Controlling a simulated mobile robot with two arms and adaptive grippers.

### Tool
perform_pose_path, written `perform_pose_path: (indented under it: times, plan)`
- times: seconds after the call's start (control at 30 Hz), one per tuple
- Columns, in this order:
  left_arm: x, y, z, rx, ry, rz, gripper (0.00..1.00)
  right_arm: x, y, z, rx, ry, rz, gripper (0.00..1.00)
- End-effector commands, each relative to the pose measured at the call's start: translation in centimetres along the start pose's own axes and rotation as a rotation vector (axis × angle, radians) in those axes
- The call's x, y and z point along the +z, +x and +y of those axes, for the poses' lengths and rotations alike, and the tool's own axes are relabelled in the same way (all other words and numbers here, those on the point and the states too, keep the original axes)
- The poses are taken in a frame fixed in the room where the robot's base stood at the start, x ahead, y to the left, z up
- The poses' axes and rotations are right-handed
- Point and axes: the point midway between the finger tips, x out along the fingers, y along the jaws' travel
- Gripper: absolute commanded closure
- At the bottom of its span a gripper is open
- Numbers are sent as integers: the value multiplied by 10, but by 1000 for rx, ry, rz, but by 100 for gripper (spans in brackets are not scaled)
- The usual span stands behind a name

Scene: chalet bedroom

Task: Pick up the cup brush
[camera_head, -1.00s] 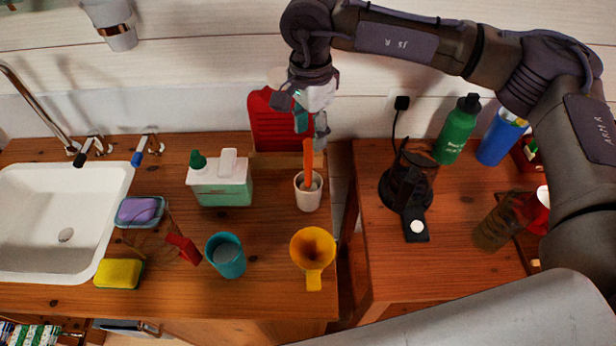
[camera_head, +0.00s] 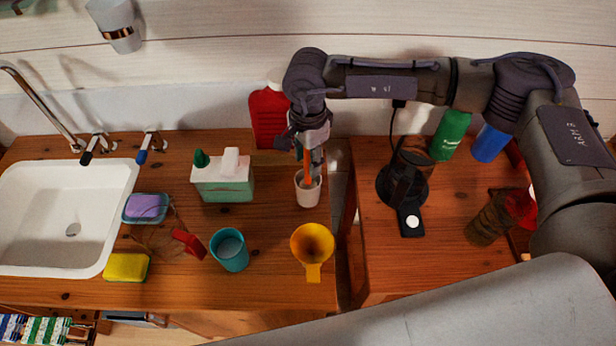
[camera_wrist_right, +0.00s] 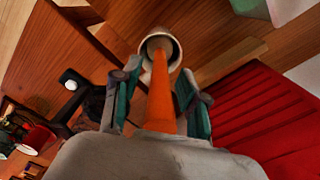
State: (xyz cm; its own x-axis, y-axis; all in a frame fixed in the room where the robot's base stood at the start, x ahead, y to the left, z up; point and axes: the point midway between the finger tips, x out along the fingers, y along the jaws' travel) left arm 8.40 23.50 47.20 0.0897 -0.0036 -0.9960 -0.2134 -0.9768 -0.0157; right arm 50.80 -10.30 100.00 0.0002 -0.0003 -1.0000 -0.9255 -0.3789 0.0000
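The orange handle (camera_head: 307,180), which looks like that of the cup brush, stands in a white cup (camera_head: 308,198) near the right edge of the counter. Its brush end is hidden in the cup. My right gripper (camera_head: 310,163) is above the cup, pointing down around the handle. In the right wrist view the gripper (camera_wrist_right: 158,76) is open, with the orange handle (camera_wrist_right: 160,100) between its teal-padded fingers. A gap shows on the left side; contact on the right is unclear. My left gripper is out of view.
A red bottle (camera_head: 268,120) stands behind the cup. A teal-and-white box (camera_head: 224,186) is to its left. A yellow mug (camera_head: 312,241) and a teal cup (camera_head: 229,251) are in front. A gap separates the counter from the right table (camera_head: 375,265).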

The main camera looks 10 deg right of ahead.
Motion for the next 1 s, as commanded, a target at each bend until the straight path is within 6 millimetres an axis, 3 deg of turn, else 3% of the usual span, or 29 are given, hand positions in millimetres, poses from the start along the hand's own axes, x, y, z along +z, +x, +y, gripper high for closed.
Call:
perform_pose_path:
  times: [0.03,0.2,0.23,0.63,1.0]
  plan:
    - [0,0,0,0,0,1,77,0,0,0,0,0,0,70]
    - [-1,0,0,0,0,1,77,0,0,0,0,0,0,99]
    - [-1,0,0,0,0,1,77,0,0,0,0,0,0,100]
    - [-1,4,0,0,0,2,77,0,-8,-1,-2,1,0,100]
    - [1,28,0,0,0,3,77,0,-76,-1,-4,-1,0,100]
